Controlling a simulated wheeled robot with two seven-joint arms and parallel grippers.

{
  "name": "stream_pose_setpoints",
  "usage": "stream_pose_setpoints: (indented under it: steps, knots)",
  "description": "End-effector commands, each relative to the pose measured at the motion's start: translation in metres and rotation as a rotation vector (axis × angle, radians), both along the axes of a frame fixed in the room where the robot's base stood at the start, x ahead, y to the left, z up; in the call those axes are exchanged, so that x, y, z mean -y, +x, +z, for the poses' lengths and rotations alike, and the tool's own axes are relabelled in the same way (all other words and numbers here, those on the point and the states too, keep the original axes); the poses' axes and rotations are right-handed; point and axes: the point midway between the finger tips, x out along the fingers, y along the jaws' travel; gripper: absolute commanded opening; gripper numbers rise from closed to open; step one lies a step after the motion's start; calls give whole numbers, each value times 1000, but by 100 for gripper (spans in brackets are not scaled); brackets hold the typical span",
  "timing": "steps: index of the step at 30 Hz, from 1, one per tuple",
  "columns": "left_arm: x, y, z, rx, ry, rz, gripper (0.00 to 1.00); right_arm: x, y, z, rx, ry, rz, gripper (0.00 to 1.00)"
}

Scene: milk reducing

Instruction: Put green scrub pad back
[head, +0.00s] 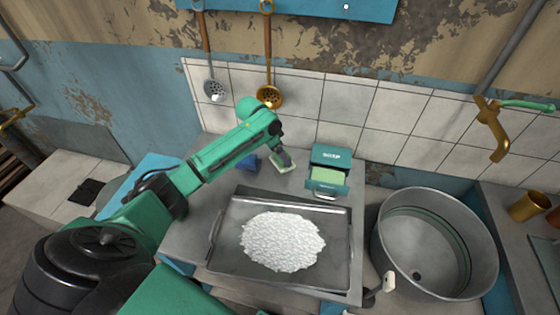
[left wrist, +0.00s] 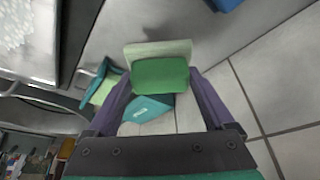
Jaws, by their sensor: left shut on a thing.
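A green scrub pad (left wrist: 160,75) with a paler layer along one side is held between the two fingers of my left gripper (left wrist: 158,84). In the head view my left gripper (head: 280,150) reaches over the counter, and the pad (head: 284,165) shows below it, left of the teal soap box. The teal box (head: 331,154), labelled SOAP, stands near the tiled wall with its front drawer (head: 326,189) pulled out. A light green block (head: 326,176) lies in the drawer. The box also shows in the left wrist view (left wrist: 148,108), partly hidden behind the pad. My right gripper is out of view.
A metal tray (head: 225,262) with a white granular heap (head: 282,241) sits in front of the box. A round metal basin (head: 480,245) is to the right. A small blue object (head: 248,162) is left of the pad. Ladles (head: 268,95) hang on the wall behind.

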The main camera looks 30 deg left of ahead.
Motion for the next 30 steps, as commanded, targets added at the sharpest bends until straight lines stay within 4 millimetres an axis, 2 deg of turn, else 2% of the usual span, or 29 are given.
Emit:
stream_pose_setpoints:
  steps: [6,15,16,17,26,30]
  knots:
    - [0,-1,-40,-4,0,-1,34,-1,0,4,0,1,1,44]
    - [0,-1,-45,-2,1,-1,34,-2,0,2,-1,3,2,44]
    - [0,-1,-45,-2,1,-1,94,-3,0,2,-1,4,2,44]
    - [0,-1,-45,-2,1,-1,100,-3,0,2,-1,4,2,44]
    - [-1,-1,-41,-1,1,-1,100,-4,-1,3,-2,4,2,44]
    - [-4,-7,-24,0,0,-1,100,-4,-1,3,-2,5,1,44]
